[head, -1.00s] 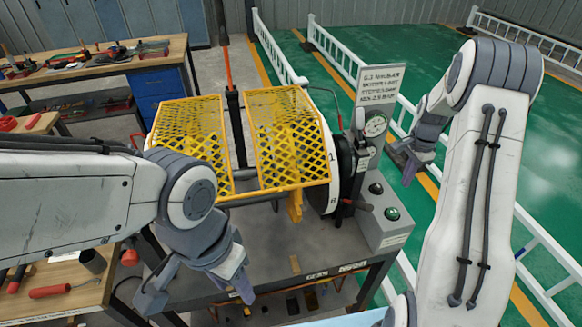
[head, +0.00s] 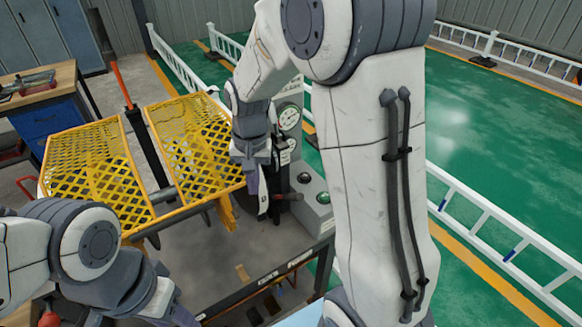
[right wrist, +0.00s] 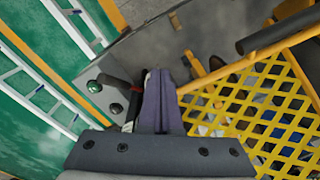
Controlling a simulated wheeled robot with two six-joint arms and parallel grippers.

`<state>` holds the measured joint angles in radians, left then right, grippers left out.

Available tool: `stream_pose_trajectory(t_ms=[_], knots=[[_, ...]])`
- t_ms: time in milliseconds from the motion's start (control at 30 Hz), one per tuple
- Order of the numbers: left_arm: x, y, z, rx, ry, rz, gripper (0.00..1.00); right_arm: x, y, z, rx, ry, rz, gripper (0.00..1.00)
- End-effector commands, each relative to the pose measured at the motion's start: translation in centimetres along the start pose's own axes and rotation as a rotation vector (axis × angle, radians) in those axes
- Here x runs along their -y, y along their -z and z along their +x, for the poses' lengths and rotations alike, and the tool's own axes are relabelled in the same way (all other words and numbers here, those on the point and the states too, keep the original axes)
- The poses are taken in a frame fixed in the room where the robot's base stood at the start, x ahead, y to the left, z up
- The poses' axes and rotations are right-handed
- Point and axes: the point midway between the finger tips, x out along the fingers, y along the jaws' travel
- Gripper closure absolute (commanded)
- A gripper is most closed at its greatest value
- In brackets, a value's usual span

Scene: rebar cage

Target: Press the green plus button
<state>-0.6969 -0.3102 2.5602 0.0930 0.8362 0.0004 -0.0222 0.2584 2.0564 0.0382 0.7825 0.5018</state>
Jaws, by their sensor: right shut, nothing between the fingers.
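A round green button (head: 323,197) sits on the sloped grey control box at the right end of the machine. A dark button (head: 304,178) is beside it. No plus mark can be made out. My right gripper (head: 257,190) is shut and empty, pointing down between the yellow mesh guard and the control box, left of the buttons and apart from them. In the right wrist view its closed fingers (right wrist: 158,90) are right of a green button (right wrist: 116,108). My left gripper is at the bottom left, its fingertips cut off by the picture edge.
A yellow mesh guard (head: 185,140) covers the machine left of my right gripper. A gauge (head: 289,117) stands behind the buttons, and a dark lever (head: 286,196) is close to the gripper. White railings (head: 490,215) run along the green floor.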

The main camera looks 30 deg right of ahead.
Motion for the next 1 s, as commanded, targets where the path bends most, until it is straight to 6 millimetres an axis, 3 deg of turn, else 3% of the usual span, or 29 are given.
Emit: stream_pose_trajectory(t_ms=[33,100,200,300,400,567,1000], knots=[[0.1,-0.1,1.0,0.000,0.000,0.000,0.50,1.9,-4.2,-0.3,0.001,0.011,-0.166,1.00],[0.1,-0.1,1.7,0.000,0.000,0.000,0.50,3.1,-9.8,-0.8,0.009,0.024,-0.389,1.00],[0.2,-0.1,2.5,0.000,0.000,-0.001,0.50,3.2,-16.5,-1.0,0.019,0.041,-0.675,1.00],[0.2,-0.1,3.0,0.000,0.000,-0.001,0.50,2.0,-21.3,-0.8,0.030,0.054,-0.895,1.00],[0.2,-0.2,3.3,0.000,0.000,-0.001,0.50,0.8,-24.2,-0.5,0.037,0.062,-1.043,1.00],[0.2,-0.2,3.5,0.000,0.000,-0.001,0.50,-0.2,-25.8,-0.3,0.042,0.068,-1.139,1.00],[0.2,-0.2,3.4,0.000,0.000,-0.001,0.50,-0.2,-25.8,-0.4,0.043,0.068,-1.140,1.00]])
